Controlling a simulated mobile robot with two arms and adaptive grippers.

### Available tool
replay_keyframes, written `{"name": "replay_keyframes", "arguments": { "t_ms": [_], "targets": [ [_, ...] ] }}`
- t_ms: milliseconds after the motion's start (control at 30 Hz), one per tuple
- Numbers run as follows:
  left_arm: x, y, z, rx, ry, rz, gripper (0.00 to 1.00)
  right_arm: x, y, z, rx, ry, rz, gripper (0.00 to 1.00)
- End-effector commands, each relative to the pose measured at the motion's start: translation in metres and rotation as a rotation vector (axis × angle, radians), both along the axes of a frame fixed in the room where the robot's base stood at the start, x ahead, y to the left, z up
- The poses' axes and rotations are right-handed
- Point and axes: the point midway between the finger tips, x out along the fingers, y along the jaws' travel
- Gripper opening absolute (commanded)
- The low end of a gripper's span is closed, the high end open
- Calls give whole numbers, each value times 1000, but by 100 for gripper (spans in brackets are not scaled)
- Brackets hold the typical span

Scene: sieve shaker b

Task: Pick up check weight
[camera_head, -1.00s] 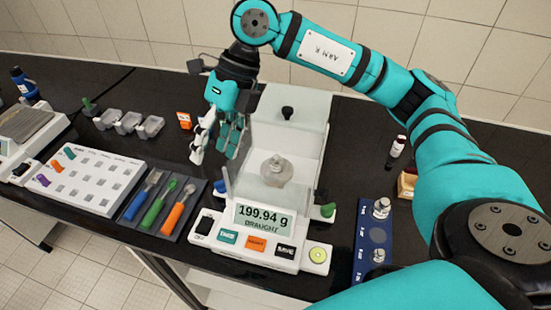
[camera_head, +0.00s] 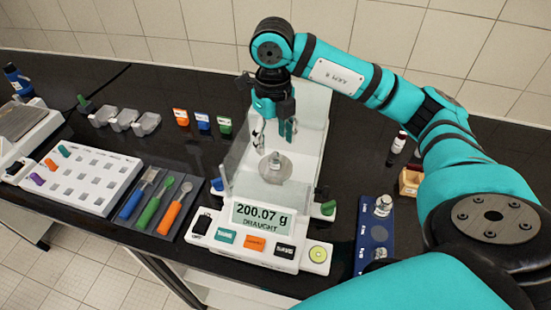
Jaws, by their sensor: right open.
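A silver check weight (camera_head: 275,167) stands on the pan inside the glass draught shield of the balance (camera_head: 256,251). The balance display (camera_head: 261,217) reads 200.07 g with DRAUGHT below it. My right gripper (camera_head: 274,140) is open and points down, above and just behind the weight, with its fingertips over the shield area. I cannot tell how far apart the fingers and the weight are. My left gripper is not in view.
A blue weight tray (camera_head: 372,234) with two silver weights (camera_head: 383,206) stands to the right. To the left are a spatula tray (camera_head: 182,218), a white rack (camera_head: 82,185), grey trays (camera_head: 123,119) and small coloured boxes (camera_head: 181,117). A vial (camera_head: 398,143) stands at the back right.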

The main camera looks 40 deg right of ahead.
Motion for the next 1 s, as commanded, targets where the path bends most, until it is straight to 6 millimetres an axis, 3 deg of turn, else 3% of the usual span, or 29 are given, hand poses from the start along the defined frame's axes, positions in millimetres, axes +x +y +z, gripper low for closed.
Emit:
{"name": "replay_keyframes", "arguments": {
  "t_ms": [267, 533, 800, 1000],
  "targets": [
    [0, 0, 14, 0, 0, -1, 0, -1, -2, -20, -1, 4, 0, 57],
    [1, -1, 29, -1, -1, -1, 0, -1, -5, -58, 0, 2, 1, 57],
    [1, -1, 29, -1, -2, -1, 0, 0, -5, -62, 0, -1, 1, 57],
    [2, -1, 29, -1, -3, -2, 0, 0, -5, -62, 0, -1, 1, 32]
  ]
}}
